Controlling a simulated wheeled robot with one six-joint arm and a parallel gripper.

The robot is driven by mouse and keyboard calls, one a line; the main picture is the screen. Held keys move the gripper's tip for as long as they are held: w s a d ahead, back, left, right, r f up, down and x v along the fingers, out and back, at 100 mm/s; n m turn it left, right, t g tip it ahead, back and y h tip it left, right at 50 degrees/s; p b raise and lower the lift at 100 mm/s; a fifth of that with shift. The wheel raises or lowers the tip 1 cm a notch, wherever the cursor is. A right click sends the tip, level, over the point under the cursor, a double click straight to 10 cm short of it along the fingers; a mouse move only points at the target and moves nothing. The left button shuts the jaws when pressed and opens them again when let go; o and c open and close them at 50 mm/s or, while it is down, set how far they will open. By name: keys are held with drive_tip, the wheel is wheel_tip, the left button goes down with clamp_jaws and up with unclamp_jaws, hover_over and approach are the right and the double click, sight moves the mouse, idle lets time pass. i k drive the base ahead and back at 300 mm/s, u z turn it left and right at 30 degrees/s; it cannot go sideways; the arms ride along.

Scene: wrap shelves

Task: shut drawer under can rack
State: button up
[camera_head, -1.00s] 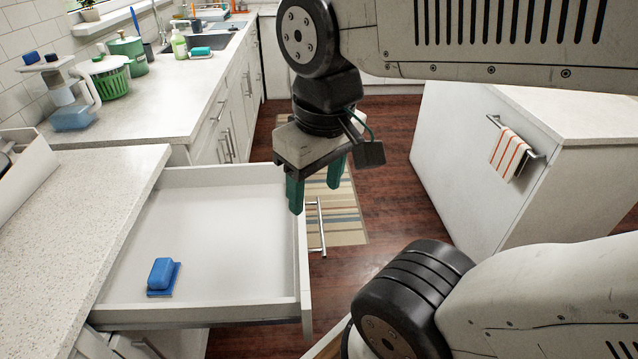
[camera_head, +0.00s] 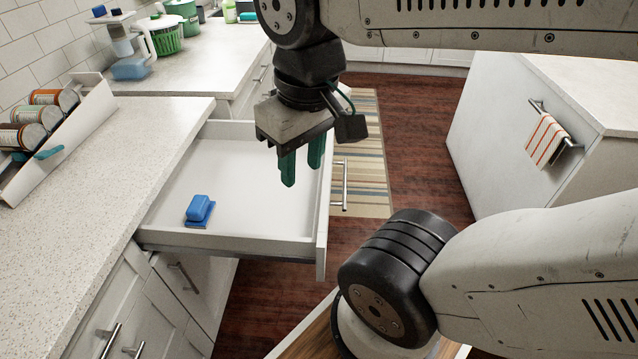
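The white drawer (camera_head: 322,225) is pulled well out from under the counter. Its bar handle (camera_head: 345,186) is on the outer face. A blue butter-dish-like object (camera_head: 199,210) lies inside the drawer near its front left corner. The can rack (camera_head: 62,150) is a sloped white tray on the counter at the left, holding several cans. My gripper (camera_head: 302,172) points down with its green fingers apart and nothing between them. In the picture it overlaps the drawer's far right part, left of the handle. I cannot tell its exact height over the drawer.
The speckled counter (camera_head: 130,150) runs along the left, with closed cabinets (camera_head: 110,310) below. A white island (camera_head: 500,150) with a striped towel (camera_head: 546,143) stands at the right. Wood floor and a striped rug (camera_head: 365,150) lie between them.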

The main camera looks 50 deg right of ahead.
sight(255, 217)
drive_tip(key=z, duration=0.05)
drive_tip(key=k, duration=0.6)
drive_tip(key=z, duration=0.65)
